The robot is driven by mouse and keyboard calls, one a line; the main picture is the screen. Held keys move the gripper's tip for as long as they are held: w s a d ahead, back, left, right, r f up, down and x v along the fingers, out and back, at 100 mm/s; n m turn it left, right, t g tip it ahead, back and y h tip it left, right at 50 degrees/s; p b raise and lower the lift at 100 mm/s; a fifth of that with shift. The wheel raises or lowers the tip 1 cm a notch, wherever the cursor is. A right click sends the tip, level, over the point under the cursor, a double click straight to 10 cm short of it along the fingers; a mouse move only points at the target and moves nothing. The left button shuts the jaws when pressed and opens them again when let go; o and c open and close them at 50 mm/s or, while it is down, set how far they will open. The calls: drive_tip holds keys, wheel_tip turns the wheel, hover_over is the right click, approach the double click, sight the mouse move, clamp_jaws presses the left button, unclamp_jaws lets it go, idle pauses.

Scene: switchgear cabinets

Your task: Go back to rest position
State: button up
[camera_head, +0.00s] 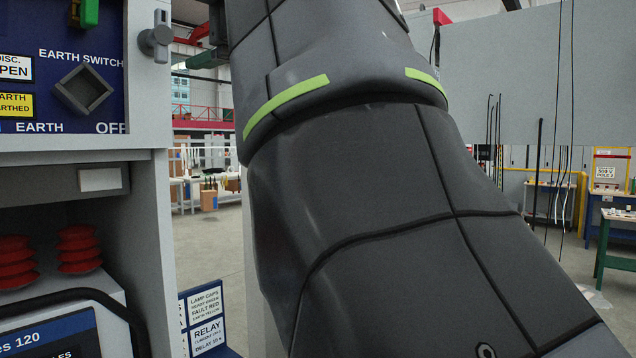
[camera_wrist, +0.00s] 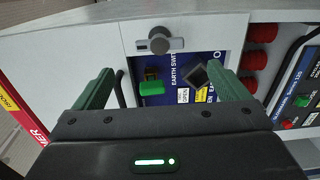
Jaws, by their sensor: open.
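My gripper (camera_wrist: 165,90) is open in the wrist view, with its two green fingers spread apart and nothing seen between them but the cabinet face beyond. Beyond the fingers is the blue earth switch panel (camera_wrist: 177,72), with a dark square socket (camera_wrist: 195,76), a green part (camera_wrist: 152,88) and a grey latch handle (camera_wrist: 159,41). In the head view the same panel (camera_head: 30,60) is at the upper left, with the square socket (camera_head: 83,90) and the latch handle (camera_head: 156,37). My dark arm fills the middle of the head view.
Red ribbed insulators (camera_head: 78,248) and a black curved bar (camera_head: 75,297) sit below the panel. A blue label board (camera_head: 205,318) stands beside the cabinet (camera_head: 150,230). A grey panel (camera_head: 530,75) with hanging cables is at the right. Open floor and workbenches (camera_head: 615,235) lie farther back.

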sight(163, 35)
drive_tip(key=p+x, duration=0.2)
drive_tip(key=x, duration=0.9)
drive_tip(key=shift+w+a, duration=0.1)
drive_tip(key=shift+a, duration=0.1)
drive_tip(key=shift+d, duration=0.15)
